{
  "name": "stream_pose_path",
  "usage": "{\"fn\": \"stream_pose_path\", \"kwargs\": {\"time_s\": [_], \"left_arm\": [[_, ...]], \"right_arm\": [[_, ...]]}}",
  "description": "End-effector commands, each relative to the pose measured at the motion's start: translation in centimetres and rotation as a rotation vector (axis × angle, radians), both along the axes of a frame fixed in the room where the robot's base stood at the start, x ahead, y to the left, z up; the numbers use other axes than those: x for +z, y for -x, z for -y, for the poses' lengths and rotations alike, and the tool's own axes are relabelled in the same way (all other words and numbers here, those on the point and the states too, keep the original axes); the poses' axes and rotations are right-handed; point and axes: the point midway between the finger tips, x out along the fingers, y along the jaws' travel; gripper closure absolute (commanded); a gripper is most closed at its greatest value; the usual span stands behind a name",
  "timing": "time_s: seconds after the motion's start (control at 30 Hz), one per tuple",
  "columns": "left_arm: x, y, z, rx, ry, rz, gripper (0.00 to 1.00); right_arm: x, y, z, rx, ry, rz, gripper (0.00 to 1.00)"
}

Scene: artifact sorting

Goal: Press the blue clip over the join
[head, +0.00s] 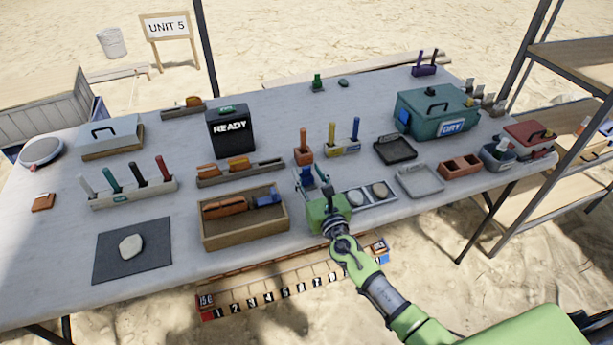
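A blue clip-like piece (267,197) lies at the right end inside a wooden tray (246,240) at the front middle of the table. An orange-brown piece (226,206) lies left of it in the same tray. The two sit close together; I cannot tell whether they touch, and the join is too small to make out. My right gripper (312,177) is over the table just right of the tray, pointing away from me. Its fingers look spread apart, with nothing clearly held between them. My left gripper is not in view.
Behind the tray is a rack of orange-brown pieces (240,172). A black READY box (231,131) stands behind that. Right of my gripper are a tray with round pieces (367,194) and a grey tray (420,181). A dark mat (107,264) with a pale stone lies left.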

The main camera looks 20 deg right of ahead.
Motion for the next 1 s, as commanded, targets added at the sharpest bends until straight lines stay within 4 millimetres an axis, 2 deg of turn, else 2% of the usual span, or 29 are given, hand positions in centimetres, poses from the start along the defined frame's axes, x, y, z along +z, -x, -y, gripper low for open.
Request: {"fn": "stream_pose_path", "kwargs": {"time_s": [0.13,0.37,0.4,0.53,0.87,1.0], "left_arm": [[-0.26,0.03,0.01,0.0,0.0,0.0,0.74],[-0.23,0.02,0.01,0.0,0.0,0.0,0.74],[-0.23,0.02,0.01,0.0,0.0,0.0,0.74],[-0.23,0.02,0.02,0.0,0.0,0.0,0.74],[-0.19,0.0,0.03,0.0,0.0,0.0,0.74],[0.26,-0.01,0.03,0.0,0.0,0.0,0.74]], "right_arm": [[-0.04,-1.58,-0.16,0.001,-0.001,0.0,0.62],[-0.06,-1.74,-0.18,0.001,-0.001,-0.001,0.62],[-0.06,-1.73,-0.18,0.001,-0.001,-0.001,0.65],[-0.05,-1.72,-0.16,0.001,-0.001,-0.001,0.98],[0.01,-1.71,-0.15,0.001,-0.001,0.0,0.98],[0.65,-1.72,-0.14,0.0,-0.003,0.0,0.98]]}}
